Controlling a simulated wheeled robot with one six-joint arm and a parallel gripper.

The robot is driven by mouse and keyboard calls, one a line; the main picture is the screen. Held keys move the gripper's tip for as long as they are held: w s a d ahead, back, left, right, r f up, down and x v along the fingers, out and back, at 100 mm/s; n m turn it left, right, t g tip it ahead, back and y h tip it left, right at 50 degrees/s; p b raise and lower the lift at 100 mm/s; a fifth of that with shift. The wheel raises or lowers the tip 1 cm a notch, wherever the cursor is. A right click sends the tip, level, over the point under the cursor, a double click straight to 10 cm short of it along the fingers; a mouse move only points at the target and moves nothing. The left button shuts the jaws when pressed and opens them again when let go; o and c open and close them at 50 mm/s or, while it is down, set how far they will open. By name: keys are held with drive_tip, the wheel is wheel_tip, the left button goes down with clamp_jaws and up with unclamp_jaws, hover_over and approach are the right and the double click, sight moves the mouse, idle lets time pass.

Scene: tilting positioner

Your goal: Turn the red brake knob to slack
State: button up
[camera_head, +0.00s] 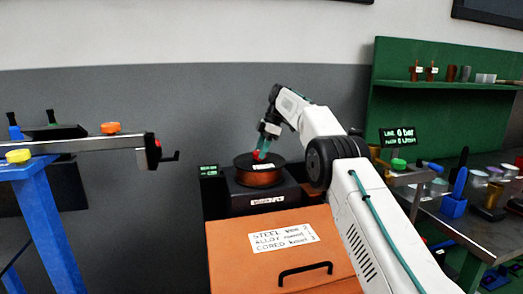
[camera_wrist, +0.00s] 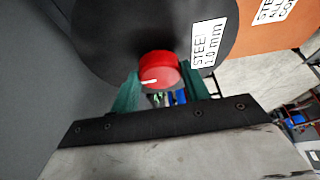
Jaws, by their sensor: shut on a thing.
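The red brake knob (camera_wrist: 158,69) sits at the middle of a black spool flange in the wrist view, with a white pointer line on its face. In the head view the red knob (camera_head: 256,155) shows small on top of the spool. My gripper (camera_wrist: 160,84) has its two teal fingers on either side of the knob, shut on it. In the head view my gripper (camera_head: 261,150) reaches down onto the spool from above. The spool (camera_head: 260,178) is black with copper-coloured wire. A label (camera_wrist: 208,43) on its flange reads STEEL 1.0 mm.
The spool stands on a dark box (camera_head: 240,201) above an orange cabinet (camera_head: 240,250) with a printed label and black handle. A small green-lettered display (camera_head: 208,170) is beside it. A blue stand (camera_head: 45,215) is at left, a cluttered bench (camera_head: 480,225) at right.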

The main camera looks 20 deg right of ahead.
drive_tip(key=o, duration=1)
drive_tip(key=shift+d, duration=0.1)
drive_tip(key=shift+m, duration=0.3)
